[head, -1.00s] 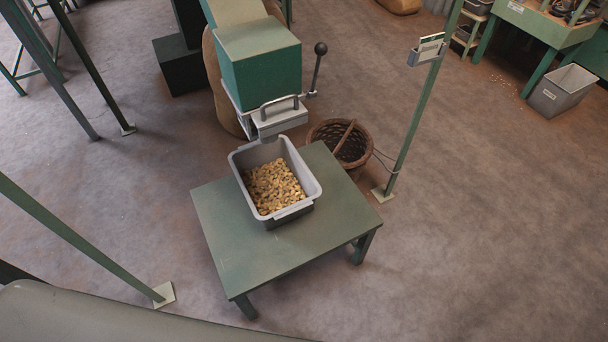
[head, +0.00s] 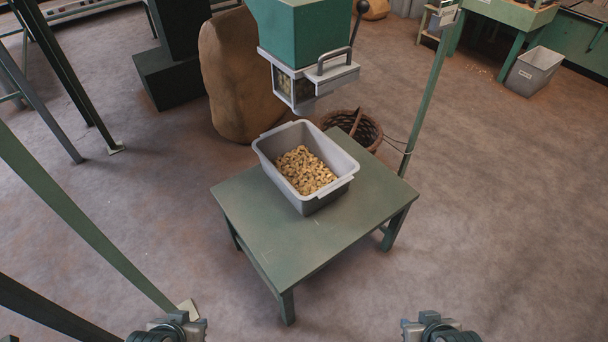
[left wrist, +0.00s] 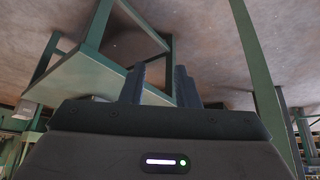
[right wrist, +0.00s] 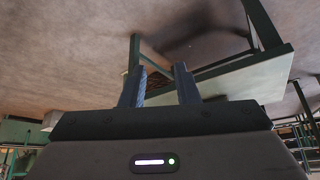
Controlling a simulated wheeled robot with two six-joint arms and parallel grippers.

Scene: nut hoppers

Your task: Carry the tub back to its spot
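A grey tub (head: 328,198) with pale nuts in it stands upright on a low green table (head: 300,250), towards its back edge and below the spout of a green hopper (head: 298,32). My left gripper (left wrist: 159,75) is open and empty in the left wrist view. My right gripper (right wrist: 159,75) is open and empty in the right wrist view. In the head view only the wrist ends of both arms show at the bottom edge, in front of the table and well apart from the tub. The fingers are hidden there.
A wicker basket (head: 368,133) stands on the floor behind the table. A green post (head: 428,90) rises at the table's right, another at the left. A second grey tub (head: 533,72) stands by a bench at the back right. The floor at right is clear.

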